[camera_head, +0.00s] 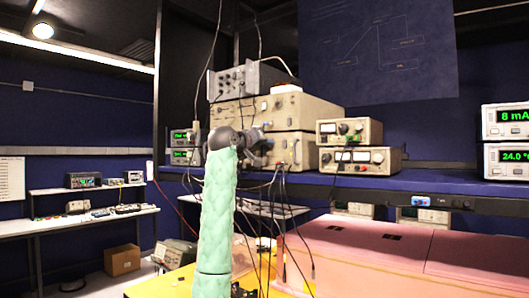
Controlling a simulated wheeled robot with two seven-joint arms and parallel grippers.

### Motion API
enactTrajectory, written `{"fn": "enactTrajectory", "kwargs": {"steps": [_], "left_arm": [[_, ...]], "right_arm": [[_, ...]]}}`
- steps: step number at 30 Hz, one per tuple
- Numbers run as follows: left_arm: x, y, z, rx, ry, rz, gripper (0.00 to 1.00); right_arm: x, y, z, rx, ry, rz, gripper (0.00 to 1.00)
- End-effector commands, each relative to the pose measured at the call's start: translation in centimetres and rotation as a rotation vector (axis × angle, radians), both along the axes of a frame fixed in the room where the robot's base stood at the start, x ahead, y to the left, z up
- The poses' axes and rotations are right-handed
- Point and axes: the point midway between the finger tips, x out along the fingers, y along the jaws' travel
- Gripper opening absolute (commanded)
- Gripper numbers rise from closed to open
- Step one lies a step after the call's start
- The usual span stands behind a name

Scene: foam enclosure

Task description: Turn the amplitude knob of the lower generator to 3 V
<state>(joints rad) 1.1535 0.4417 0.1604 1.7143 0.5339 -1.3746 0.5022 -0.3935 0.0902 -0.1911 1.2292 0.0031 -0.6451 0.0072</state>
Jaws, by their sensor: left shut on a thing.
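Two beige generators are stacked on the shelf in the middle of the head view. The upper generator (315,113) rests on the lower generator (308,147). My left arm, in a pale green sleeve, rises in front of them. My left gripper (265,147) is at the left part of the lower generator's front and is shut on a knob there. The knob is hidden behind the gripper, so its setting and pointer cannot be read. No voltage reading for this generator can be made out. My right gripper is not in view.
A grey instrument (245,79) sits on top of the stack. Two small beige meter units (349,131) stand to its right, and green displays (507,115) at the far right. Dark cables (283,190) hang below the generators. A pink foam block (370,255) fills the lower right.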

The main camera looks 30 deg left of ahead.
Motion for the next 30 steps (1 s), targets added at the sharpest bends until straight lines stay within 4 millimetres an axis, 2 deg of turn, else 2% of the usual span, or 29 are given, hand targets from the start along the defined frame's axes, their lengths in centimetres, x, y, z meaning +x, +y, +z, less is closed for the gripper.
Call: {"fn": "enactTrajectory", "kwargs": {"steps": [1,15,30], "left_arm": [[0.0,0.2,-0.5,0.046,0.001,0.003,0.00],[0.0,0.2,-0.2,0.492,-0.036,0.002,0.00],[0.0,0.2,0.0,0.965,-0.073,0.001,0.00]], "right_arm": [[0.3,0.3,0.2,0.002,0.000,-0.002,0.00],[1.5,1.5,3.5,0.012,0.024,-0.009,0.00],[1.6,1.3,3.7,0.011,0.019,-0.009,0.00]]}}
